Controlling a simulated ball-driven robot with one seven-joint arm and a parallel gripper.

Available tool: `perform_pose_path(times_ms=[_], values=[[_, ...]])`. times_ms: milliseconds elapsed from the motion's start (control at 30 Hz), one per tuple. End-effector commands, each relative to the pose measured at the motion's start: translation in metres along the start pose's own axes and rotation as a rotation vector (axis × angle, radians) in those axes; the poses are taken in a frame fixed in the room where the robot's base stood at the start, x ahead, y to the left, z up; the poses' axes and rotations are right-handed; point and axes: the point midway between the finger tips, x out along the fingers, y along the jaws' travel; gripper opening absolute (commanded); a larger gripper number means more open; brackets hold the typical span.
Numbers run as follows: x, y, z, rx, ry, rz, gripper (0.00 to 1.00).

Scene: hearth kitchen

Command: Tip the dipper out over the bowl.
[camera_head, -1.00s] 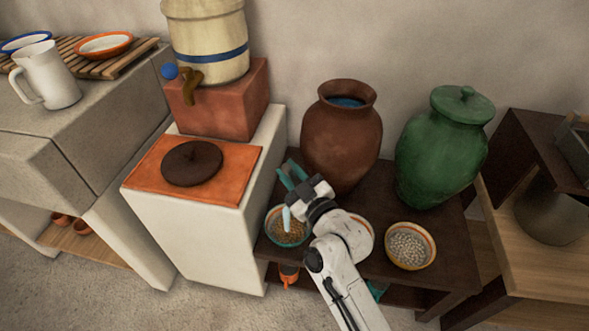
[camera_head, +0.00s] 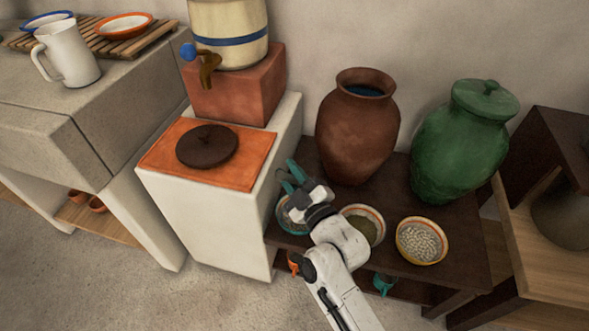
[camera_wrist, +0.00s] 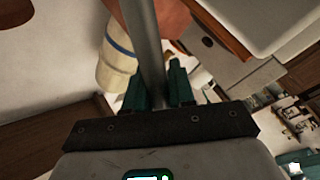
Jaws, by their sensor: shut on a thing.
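My gripper (camera_head: 290,178) has teal fingers and is above the left bowl (camera_head: 281,224) on the dark low table. In the wrist view my gripper (camera_wrist: 157,82) is shut on a grey rod, the dipper's handle (camera_wrist: 146,45), which runs up out of the picture. The dipper's cup is not clearly visible, so I cannot tell what it holds. The left bowl is partly hidden behind my gripper. A middle bowl (camera_head: 375,211), partly behind my arm, holds something greenish brown. A right bowl (camera_head: 443,246) holds pale pieces.
A brown jar (camera_head: 356,135) and a lidded green jar (camera_head: 458,145) stand behind the bowls. A white block with an orange top (camera_head: 253,165) and dark lid (camera_head: 207,147) stands left. A banded dispenser (camera_head: 228,38) rests on a red block (camera_head: 240,92). Cups hang below the table.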

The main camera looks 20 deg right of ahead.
Motion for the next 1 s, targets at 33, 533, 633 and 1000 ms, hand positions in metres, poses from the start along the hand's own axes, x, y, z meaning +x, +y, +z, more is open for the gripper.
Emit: perform_pose_path(times_ms=[33, 533, 633, 1000], values=[[0.0, -0.003, -0.001, -0.013, 0.004, 0.0, 0.0], [-0.004, -0.023, -0.007, -0.159, 0.032, 0.0, 0.0], [-0.005, -0.028, -0.009, -0.188, 0.037, 0.0, 0.0], [-0.009, -0.044, -0.011, -0.297, 0.058, -0.001, 0.0]])
